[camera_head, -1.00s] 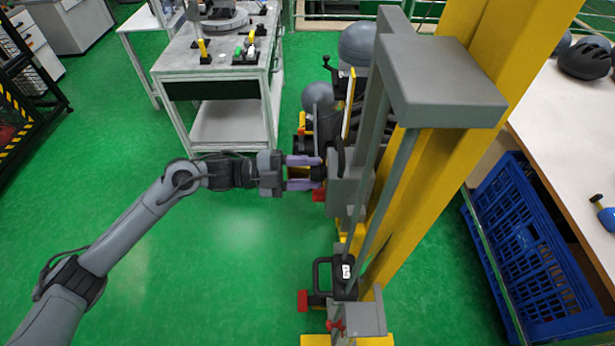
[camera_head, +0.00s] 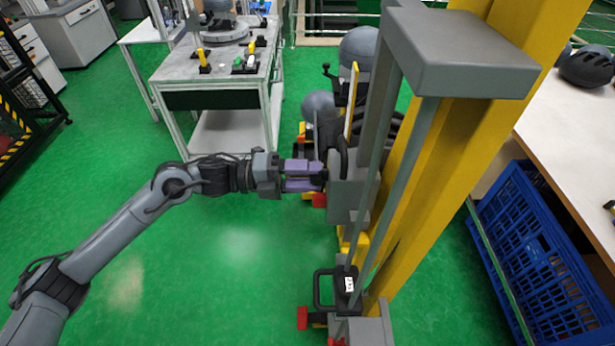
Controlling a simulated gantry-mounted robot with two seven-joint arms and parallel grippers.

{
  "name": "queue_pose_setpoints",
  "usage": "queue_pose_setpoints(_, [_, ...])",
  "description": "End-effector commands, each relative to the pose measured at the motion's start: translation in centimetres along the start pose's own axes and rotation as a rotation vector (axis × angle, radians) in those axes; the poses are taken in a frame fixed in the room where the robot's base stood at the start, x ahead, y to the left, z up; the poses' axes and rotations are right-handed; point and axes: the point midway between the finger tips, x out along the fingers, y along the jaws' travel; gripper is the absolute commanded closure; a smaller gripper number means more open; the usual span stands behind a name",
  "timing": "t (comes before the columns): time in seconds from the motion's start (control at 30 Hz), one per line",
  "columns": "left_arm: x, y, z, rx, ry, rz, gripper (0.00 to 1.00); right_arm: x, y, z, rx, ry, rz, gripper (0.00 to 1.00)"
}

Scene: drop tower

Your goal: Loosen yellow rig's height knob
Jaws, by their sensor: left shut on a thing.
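The yellow rig (camera_head: 440,170) is a tall drop tower with a yellow column, grey rails and a grey top block (camera_head: 455,55). A grey carriage (camera_head: 350,190) with a black handle sits partway up it. My left gripper (camera_head: 318,176), with purple fingers, reaches in from the left beside the carriage. It is shut on a small black knob (camera_head: 322,178), mostly hidden between the fingertips. A red part (camera_head: 319,200) shows just below the fingers. A black handle (camera_head: 323,288) with a labelled block (camera_head: 347,283) is lower on the rig. My right gripper is out of view.
A grey workbench (camera_head: 215,65) with small yellow and green items stands at the back. Round grey headforms (camera_head: 360,48) are behind the rig. A blue crate (camera_head: 535,255) and a white table (camera_head: 580,130) with a dark helmet (camera_head: 588,66) are at right. Green floor at left is clear.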

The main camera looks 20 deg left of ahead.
Motion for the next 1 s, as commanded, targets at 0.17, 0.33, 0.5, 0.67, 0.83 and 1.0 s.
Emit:
queue_pose_setpoints(0.17, [0.0,-0.2,0.0,0.006,0.001,-0.003,0.86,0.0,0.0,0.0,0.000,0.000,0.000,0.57])
queue_pose_setpoints(0.33, [0.0,-0.2,0.0,0.006,0.001,-0.004,0.86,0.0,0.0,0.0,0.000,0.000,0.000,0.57])
queue_pose_setpoints(0.5, [0.0,-0.2,0.0,0.004,0.000,-0.003,0.31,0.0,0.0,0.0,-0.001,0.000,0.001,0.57])
queue_pose_setpoints(0.67, [0.0,-0.1,0.0,0.002,0.000,-0.002,0.31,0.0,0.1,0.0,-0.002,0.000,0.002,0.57])
queue_pose_setpoints(0.83, [-0.2,-0.1,0.0,0.001,-0.001,-0.001,0.31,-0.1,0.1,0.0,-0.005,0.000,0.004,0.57])
queue_pose_setpoints(1.0, [-1.6,-0.1,0.1,0.001,-0.002,0.001,0.31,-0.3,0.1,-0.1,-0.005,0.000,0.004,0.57])
